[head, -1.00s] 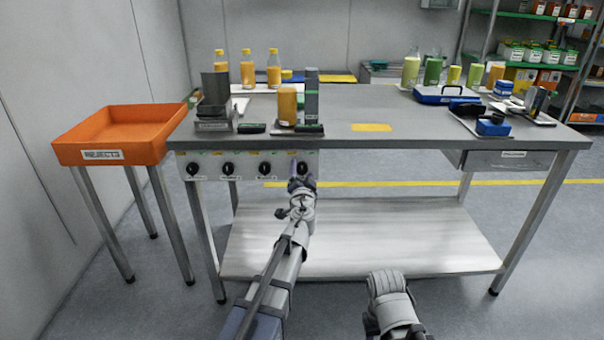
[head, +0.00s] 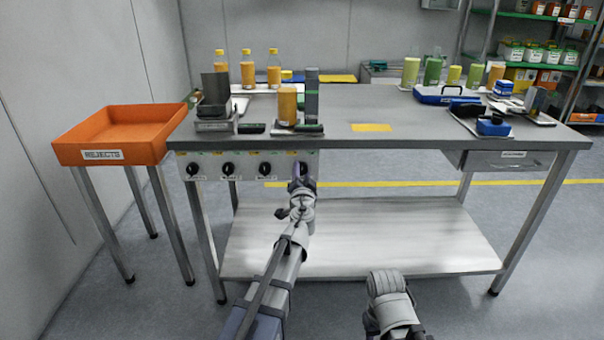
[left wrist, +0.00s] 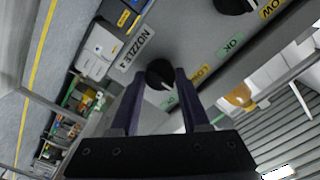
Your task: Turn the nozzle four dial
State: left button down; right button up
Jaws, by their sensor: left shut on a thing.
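The nozzle four dial (head: 303,168) is the black knob at the right end of the dial row on the bench's front panel. In the left wrist view the dial (left wrist: 160,72) sits between my fingers, beside a white "NOZZLE 4" label (left wrist: 135,48). My left gripper (head: 298,175) reaches the panel from below and is shut on this dial (left wrist: 159,84). The fingers partly cover it in the head view. My right arm shows at the bottom of the head view, but its gripper fingers do not show.
Three more black dials lie to the left, the nearest one (head: 265,169) close by. An orange rejects tray (head: 120,135) stands left of the bench. Bottles and a stand are on the bench top (head: 350,147). A lower shelf (head: 400,240) lies behind my left arm.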

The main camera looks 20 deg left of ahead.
pick_arm(q)
jog(key=shift+m, duration=0.3)
jog(key=m, duration=0.4)
jog(key=shift+m, duration=2.2)
jog(key=shift+c, duration=1.9)
grip_release()
jog(key=v, duration=0.8)
